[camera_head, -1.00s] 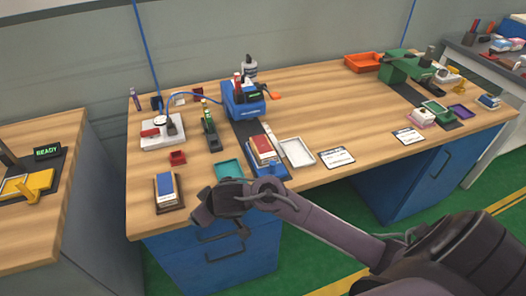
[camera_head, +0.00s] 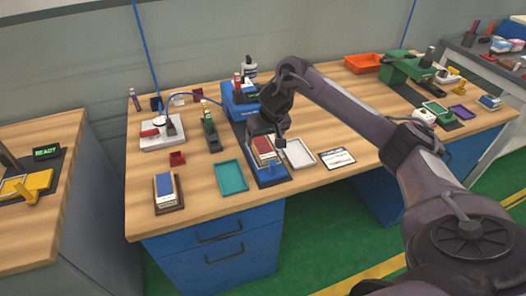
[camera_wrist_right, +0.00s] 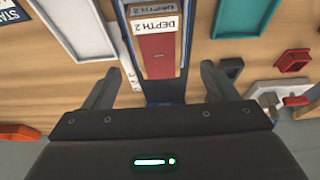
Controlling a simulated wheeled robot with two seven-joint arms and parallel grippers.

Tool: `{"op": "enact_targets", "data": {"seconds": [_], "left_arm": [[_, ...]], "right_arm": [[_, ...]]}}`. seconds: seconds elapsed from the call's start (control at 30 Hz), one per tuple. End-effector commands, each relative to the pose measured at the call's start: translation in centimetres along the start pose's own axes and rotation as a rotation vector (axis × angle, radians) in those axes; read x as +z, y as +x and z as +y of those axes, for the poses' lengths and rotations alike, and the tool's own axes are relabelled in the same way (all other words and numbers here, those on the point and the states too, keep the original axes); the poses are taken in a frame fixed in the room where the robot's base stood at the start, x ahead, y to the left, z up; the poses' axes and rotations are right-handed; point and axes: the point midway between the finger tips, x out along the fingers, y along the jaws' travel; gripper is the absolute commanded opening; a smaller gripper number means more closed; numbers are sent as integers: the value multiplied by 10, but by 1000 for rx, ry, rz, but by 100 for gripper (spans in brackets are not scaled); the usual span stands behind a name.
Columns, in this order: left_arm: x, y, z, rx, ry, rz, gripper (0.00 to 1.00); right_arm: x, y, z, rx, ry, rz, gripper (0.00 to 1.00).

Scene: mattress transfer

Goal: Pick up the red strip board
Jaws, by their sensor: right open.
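The red strip board (camera_head: 262,146) lies on top of a stack in a blue holder (camera_head: 268,178) near the front edge of the wooden table. In the right wrist view the red board (camera_wrist_right: 157,54) shows beyond the fingers, close to a white "DEPTH 2" label. My right gripper (camera_head: 266,131) is above the stack, pointing down, and partly hides it. In the right wrist view my right gripper (camera_wrist_right: 158,86) has its two fingers wide apart, with nothing between them. My left gripper is not in view.
A teal tray (camera_head: 231,177) lies left of the holder and a white tray (camera_head: 301,155) right of it. A blue machine (camera_head: 238,104) stands behind. A board stack with a blue top (camera_head: 166,187) sits at the front left.

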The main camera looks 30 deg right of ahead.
Motion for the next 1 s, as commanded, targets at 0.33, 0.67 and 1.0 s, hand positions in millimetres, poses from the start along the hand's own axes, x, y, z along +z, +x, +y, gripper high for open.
{"op": "enact_targets", "data": {"seconds": [0.33, 0.67, 1.0], "left_arm": [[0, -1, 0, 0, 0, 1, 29], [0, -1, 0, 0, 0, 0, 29], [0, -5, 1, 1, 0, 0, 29]], "right_arm": [[4, 47, 2, 1, -2, 0, 80], [3, 52, 2, 1, -3, 3, 80], [4, 53, 2, 1, -3, 2, 80]]}}
